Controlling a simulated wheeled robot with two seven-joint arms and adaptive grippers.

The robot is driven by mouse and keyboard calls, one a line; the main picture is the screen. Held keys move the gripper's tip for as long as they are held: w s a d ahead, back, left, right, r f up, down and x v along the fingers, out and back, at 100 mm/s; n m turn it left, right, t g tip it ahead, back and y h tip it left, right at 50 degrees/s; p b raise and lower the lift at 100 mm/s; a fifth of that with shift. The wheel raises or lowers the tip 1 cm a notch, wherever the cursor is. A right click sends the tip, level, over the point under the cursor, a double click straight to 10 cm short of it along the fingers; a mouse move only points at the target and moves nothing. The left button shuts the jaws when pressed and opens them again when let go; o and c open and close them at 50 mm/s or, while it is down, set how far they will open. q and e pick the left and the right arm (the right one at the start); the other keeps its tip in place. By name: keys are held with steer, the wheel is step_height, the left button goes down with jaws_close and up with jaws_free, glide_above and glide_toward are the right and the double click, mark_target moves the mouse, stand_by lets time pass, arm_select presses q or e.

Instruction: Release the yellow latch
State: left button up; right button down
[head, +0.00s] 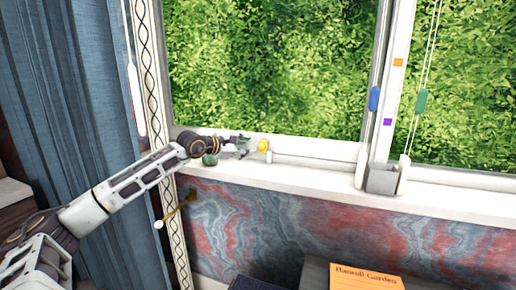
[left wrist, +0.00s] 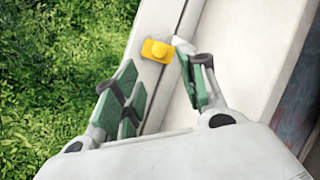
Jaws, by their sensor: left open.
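The yellow latch (head: 264,146) sits on the white window frame, low down near the sill. In the left wrist view the latch (left wrist: 156,50) is a yellow block with a round knob, mounted on the white frame. My left gripper (head: 246,147) is just left of the latch in the head view. In the left wrist view my left gripper (left wrist: 155,80) is open with its green-padded fingers apart. The latch lies just beyond the fingertips, between their lines, and nothing is held. My right gripper is not in view.
The white sill (head: 310,184) runs below the frame. A grey box (head: 382,180) stands on it to the right. Blue (head: 374,98) and green (head: 421,101) pulls hang at the right. A blue curtain (head: 85,120) hangs left. An orange book (head: 366,278) lies below.

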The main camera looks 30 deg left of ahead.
mark_target(263, 146)
arm_select(q)
steer(key=shift+x, duration=0.85)
steer(key=shift+w+d+f, duration=0.1)
steer(key=shift+w+d, duration=0.15)
steer(key=shift+w, duration=0.4)
steer(key=shift+x, duration=1.95)
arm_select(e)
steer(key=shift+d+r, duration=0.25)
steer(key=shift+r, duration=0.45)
arm_select(q)
steer(key=shift+d+f, duration=0.1)
steer(key=shift+c, duration=0.3)
jaws_close()
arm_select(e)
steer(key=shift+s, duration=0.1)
